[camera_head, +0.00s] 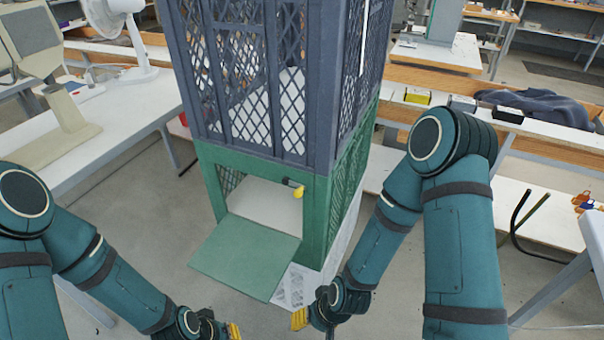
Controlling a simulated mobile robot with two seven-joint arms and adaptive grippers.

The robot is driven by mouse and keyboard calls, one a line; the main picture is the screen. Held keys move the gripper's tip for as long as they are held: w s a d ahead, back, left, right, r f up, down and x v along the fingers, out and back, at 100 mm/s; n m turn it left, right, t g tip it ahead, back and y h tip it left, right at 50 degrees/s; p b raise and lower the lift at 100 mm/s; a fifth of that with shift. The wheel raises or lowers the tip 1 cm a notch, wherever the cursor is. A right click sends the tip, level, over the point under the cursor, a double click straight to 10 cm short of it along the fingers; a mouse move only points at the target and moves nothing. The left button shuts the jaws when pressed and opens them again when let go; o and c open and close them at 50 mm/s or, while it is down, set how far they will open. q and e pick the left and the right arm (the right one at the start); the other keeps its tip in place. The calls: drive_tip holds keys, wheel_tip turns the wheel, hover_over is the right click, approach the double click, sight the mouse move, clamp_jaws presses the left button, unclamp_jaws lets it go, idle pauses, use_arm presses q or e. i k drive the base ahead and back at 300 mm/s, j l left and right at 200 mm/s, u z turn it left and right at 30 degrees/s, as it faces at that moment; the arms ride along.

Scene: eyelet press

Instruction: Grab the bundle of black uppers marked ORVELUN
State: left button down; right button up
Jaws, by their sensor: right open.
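I cannot make out a bundle of black uppers or any ORVELUN lettering in the head view. A tall crate stack stands in the middle, with a dark blue-grey mesh crate (262,105) on top of a green crate (318,215). The green crate's front flap (245,258) is folded down and its opening shows a pale, empty-looking floor. My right gripper (300,319), with yellow fingertips, is open, low in front of the stack and right of the flap. My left gripper (234,331) is at the bottom edge, partly cut off; its jaws cannot be judged.
A black-and-yellow piece (297,188) sits at the opening's upper right. A white table (110,120) with a fan (135,55) stands left. A bench on the right holds a dark crumpled cloth (540,105) and small boxes (417,96). Grey floor is open around the stack.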

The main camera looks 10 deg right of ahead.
sight(517, 116)
drive_tip(key=z, duration=1.7)
drive_tip(key=i+l+u, duration=0.1)
drive_tip(key=i, duration=0.4)
drive_tip(key=i+l, duration=0.2)
drive_tip(key=i, duration=0.35)
drive_tip(key=u, duration=0.05)
